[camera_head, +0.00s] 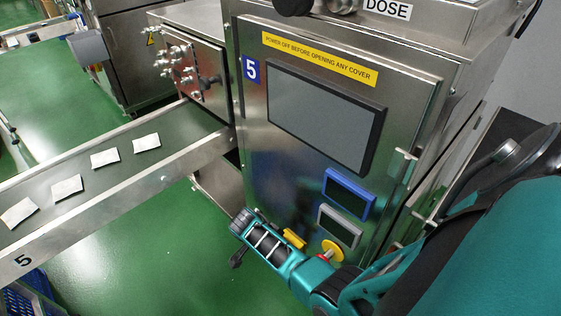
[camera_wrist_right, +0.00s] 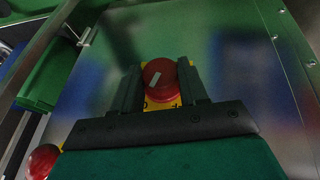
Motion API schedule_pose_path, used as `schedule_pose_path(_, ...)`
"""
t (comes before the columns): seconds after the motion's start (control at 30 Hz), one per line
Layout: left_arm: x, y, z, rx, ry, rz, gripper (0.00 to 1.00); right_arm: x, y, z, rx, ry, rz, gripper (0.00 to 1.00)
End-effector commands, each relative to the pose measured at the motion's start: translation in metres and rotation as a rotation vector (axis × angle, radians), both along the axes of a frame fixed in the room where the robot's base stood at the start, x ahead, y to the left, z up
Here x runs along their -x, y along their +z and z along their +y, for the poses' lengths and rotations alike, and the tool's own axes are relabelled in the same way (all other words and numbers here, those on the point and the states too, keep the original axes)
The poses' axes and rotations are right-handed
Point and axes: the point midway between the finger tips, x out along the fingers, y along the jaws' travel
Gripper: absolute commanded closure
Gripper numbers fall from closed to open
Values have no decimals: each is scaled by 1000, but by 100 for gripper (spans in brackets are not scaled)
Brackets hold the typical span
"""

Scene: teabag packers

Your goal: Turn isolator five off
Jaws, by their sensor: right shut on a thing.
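Isolator five is a red round knob (camera_wrist_right: 158,76) with a white pointer mark, on a yellow plate. In the right wrist view the pointer tilts, its top leaning right. My right gripper (camera_wrist_right: 161,86) has its two dark fingers on either side of the knob, shut on it. In the head view the yellow isolator plate (camera_head: 294,239) shows low on the machine front, beside my right wrist; the knob and fingertips are hidden by my arm there. The machine carries a blue label "5" (camera_head: 251,69). My left gripper is in neither view.
A red push button on a yellow round base (camera_head: 332,251) sits just right of the isolator and also shows in the wrist view (camera_wrist_right: 42,161). Above are a blue-framed panel (camera_head: 348,194), a grey-framed panel (camera_head: 340,226) and a screen (camera_head: 325,115). A conveyor (camera_head: 150,180) with several sachets runs left.

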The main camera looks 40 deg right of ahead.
Motion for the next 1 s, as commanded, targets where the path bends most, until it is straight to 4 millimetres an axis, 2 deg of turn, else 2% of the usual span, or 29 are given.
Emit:
schedule_pose_path(0.1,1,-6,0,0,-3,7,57,-2,-2,-1,8,-1,67,87)
schedule_pose_path(0.3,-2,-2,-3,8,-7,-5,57,-3,-2,-1,14,-2,143,87)
schedule_pose_path(0.87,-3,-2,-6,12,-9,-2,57,-3,-1,-3,20,-2,176,87)
schedule_pose_path(0.9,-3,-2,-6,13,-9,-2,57,-3,-1,-3,20,-1,175,54)
schedule_pose_path(1.0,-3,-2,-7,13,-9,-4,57,-3,-1,-2,19,-1,175,44)
